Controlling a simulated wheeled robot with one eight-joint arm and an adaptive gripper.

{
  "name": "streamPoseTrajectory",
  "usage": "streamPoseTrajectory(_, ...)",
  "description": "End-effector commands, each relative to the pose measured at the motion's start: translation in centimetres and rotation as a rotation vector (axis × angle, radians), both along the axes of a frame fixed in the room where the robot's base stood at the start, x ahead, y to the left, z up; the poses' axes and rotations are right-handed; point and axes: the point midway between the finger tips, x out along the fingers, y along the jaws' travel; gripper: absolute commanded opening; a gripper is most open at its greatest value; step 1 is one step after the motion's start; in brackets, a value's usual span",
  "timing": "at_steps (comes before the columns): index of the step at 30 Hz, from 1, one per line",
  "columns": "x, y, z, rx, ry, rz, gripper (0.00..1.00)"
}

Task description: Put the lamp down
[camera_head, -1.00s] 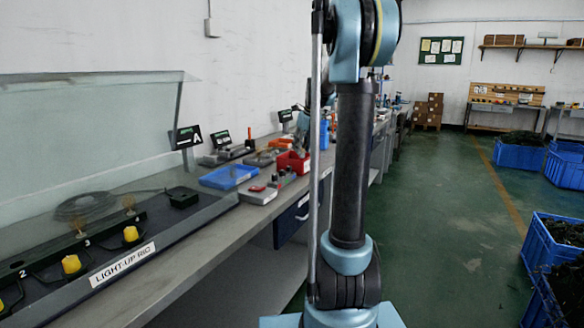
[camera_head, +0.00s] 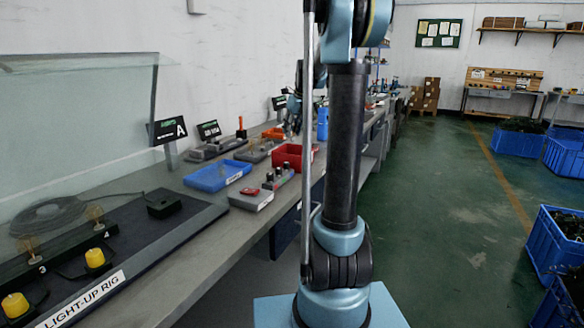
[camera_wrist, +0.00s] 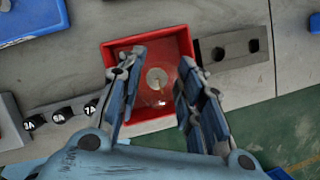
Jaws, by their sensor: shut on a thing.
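In the wrist view my gripper (camera_wrist: 161,66) is shut on the lamp (camera_wrist: 157,79), a small clear bulb with a pale round metal part, seen between the two fingers. Behind the lamp is the open red bin (camera_wrist: 152,34); the lamp lies over its middle in the picture. I cannot tell how high it is above the bin floor. The lamp and fingertips cannot be made out there.
A blue tray (camera_head: 216,176) and a grey block with a red part (camera_head: 251,199) sit beside the red bin. The light-up rig (camera_head: 160,239) with yellow caps fills the near bench. Blue crates (camera_head: 557,235) stand right; the green floor between is open.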

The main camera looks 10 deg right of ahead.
Motion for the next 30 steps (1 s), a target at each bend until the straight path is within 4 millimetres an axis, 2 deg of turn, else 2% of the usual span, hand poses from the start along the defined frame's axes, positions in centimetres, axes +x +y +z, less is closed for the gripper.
streamPoseTrajectory(7, 0.0, -0.4, -0.7, 0.0, 0.0, -0.005, 0.15)
streamPoseTrajectory(15, 0.0, -0.5, -4.8, 0.0, 0.0, -0.006, 0.15)
streamPoseTrajectory(22, 0.0, -0.5, -6.5, 0.0, 0.0, -0.006, 0.15)
streamPoseTrajectory(30, 0.0, -0.5, -9.7, 0.0, 0.0, -0.006, 0.15)
